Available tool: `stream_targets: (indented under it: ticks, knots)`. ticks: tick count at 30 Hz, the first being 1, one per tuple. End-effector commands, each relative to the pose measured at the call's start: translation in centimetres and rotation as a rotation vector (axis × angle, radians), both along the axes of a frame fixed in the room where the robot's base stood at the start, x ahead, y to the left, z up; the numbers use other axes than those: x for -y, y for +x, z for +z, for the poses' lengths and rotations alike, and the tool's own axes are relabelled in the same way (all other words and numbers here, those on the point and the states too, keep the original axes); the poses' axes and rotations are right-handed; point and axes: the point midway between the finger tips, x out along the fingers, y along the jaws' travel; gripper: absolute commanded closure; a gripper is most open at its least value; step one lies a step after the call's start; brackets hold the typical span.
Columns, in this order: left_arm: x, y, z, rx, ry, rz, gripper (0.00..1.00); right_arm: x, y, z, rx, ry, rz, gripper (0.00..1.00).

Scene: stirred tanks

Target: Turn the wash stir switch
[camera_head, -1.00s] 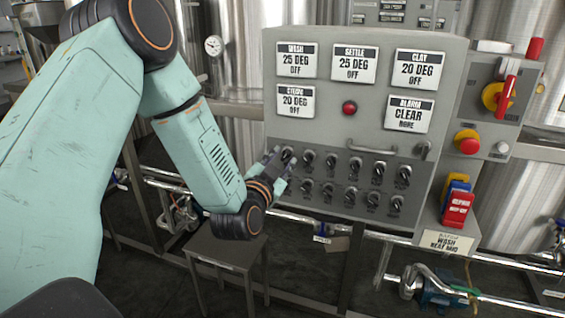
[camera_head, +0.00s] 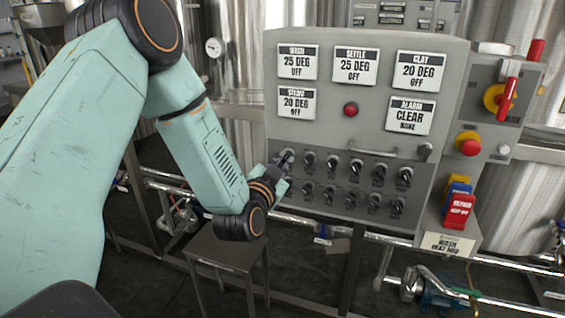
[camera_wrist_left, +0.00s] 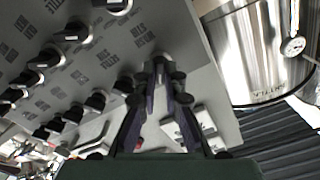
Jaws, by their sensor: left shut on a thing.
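The grey control panel (camera_head: 355,110) faces me, with two rows of black rotary switches low on it. My left gripper (camera_head: 283,160) is at the upper-left switch (camera_head: 288,155), at the left end of the top row. In the left wrist view the two fingers (camera_wrist_left: 158,84) are shut on this switch (camera_wrist_left: 159,66), one on each side. The WASH display (camera_head: 297,61) at the panel's upper left reads 25 DEG, OFF. My right gripper is not in view.
Neighbouring switches (camera_head: 309,159) stand close to the right of the gripper. A red lamp (camera_head: 350,109) is mid-panel. A red emergency button (camera_head: 467,145) and a red-handled switch (camera_head: 505,97) are at the right. A small metal stand (camera_head: 228,252) is below my arm.

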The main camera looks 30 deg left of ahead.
Motion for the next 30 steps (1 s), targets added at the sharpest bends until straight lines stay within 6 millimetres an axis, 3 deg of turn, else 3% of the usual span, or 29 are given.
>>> stream_targets:
  ticks: [11,30]
  knots:
    - [0.01,-0.02,0.02,0.024,-0.095,0.000,1.00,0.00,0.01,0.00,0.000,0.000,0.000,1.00]
    - [-0.03,-0.04,-0.04,0.157,-0.647,0.000,1.00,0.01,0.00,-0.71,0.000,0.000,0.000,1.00]
